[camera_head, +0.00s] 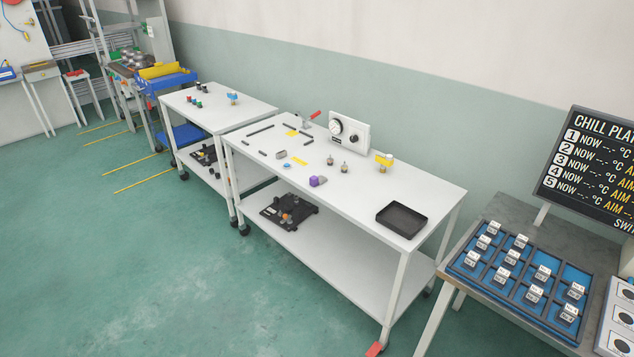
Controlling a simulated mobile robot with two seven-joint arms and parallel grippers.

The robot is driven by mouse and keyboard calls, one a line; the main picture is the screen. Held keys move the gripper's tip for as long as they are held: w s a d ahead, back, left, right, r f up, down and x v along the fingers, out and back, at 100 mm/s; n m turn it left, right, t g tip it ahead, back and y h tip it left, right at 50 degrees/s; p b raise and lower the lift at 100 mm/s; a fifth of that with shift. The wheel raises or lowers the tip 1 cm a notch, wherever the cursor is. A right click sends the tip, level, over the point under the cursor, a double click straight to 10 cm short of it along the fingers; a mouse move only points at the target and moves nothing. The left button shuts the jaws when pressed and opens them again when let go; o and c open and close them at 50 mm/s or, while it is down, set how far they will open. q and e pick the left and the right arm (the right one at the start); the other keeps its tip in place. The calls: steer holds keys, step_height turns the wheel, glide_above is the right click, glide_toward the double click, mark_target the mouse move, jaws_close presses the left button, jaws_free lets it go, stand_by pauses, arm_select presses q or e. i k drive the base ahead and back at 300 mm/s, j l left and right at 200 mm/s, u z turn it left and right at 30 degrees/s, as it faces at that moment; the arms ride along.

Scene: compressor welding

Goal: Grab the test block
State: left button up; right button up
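No piece is clearly marked as the test block, so I cannot tell which one it is. A small purple block (317,181) lies on the top of the middle white table (378,181), near its front edge. Several small pale blocks with labels, such as one labelled block (534,294), sit in the blue compartments of a dark-framed tray (466,262) on the right bench. Some compartments are empty. Neither of my grippers is in view.
A black tray (401,220), a gauge box (349,132) and several small parts share the middle table. A dark fixture (288,212) lies on its lower shelf. A display board (597,170) stands behind the right bench. The green floor (160,270) at left front is clear.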

mark_target(314, 180)
steer(key=z, duration=0.45)
steer(key=i+j+z, duration=0.5)
steer(key=j+z, duration=0.2)
steer(key=j, duration=0.25)
steer(key=i+j+z, duration=0.1)
steer(key=j, duration=0.3)
steer(key=i+j, duration=0.2)
steer(key=j, duration=0.2)
steer(key=i+j+z, duration=0.15)
steer(key=j, duration=0.25)
steer(key=i+j, duration=0.15)
steer(key=j, duration=0.3)
steer(key=i+j+z, duration=0.15)
steer(key=j, duration=0.25)
steer(key=i+j, duration=0.1)
steer(key=j, duration=0.4)
steer(key=i+j, duration=0.1)
steer(key=j, duration=0.4)
steer(key=i+j, duration=0.15)
steer(key=j, duration=0.35)
steer(key=i+j, duration=0.1)
steer(key=j, duration=0.45)
